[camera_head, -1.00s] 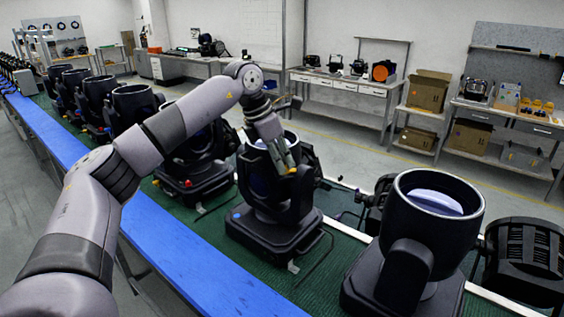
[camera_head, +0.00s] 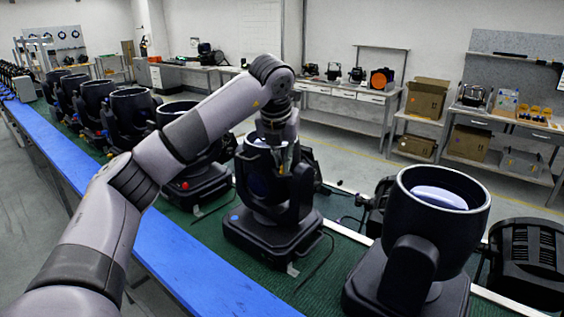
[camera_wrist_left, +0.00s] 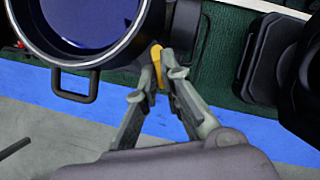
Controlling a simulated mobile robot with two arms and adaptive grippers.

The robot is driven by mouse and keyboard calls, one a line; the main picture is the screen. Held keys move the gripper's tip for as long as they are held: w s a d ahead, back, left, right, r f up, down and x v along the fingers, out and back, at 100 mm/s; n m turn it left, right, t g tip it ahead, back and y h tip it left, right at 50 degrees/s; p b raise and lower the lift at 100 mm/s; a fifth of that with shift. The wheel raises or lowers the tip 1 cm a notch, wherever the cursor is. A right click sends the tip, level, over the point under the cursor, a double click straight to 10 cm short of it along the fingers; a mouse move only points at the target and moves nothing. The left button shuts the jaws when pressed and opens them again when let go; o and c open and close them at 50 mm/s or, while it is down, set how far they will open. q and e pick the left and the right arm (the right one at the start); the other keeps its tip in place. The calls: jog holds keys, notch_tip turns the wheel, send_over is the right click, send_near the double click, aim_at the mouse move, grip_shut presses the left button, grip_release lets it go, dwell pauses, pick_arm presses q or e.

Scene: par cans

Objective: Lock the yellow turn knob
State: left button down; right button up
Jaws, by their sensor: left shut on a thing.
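The yellow turn knob (camera_wrist_left: 156,55) shows in the left wrist view, on the side of a black par can (camera_wrist_left: 128,52) with a blue lens. My left gripper (camera_wrist_left: 163,68) is shut on the knob, with its fingertips on either side of it. In the head view this par can (camera_head: 262,222) stands in the middle of the green conveyor, and my left gripper (camera_head: 283,160) reaches down to its upper right side. The knob is too small and too covered to make out clearly there. My right gripper is not in view.
Another par can (camera_head: 431,235) stands close by at the right. Several more line the green belt (camera_head: 300,285) toward the far left. A blue rail (camera_head: 185,262) runs along the belt's near side. Workbenches and boxes (camera_head: 427,93) stand at the back.

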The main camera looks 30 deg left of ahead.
pick_arm(q)
jog(key=n+y, duration=0.1)
jog(key=n, duration=0.2)
jog(key=n+g, duration=0.1)
jog(key=n, duration=0.1)
jog(key=shift+w+d+n+g+y+b, duration=0.1)
jog(key=shift+d+n+g+y+b, duration=0.05)
jog(key=shift+n+g+y+b, duration=0.2)
jog(key=shift+n, duration=0.35)
jog(key=c, duration=1.8)
grip_release()
jog(key=shift+o, duration=0.2)
jog(key=shift+r, duration=0.1)
jog(key=v, duration=1.1)
jog(key=shift+d+r, duration=0.25)
jog(key=shift+r, duration=0.1)
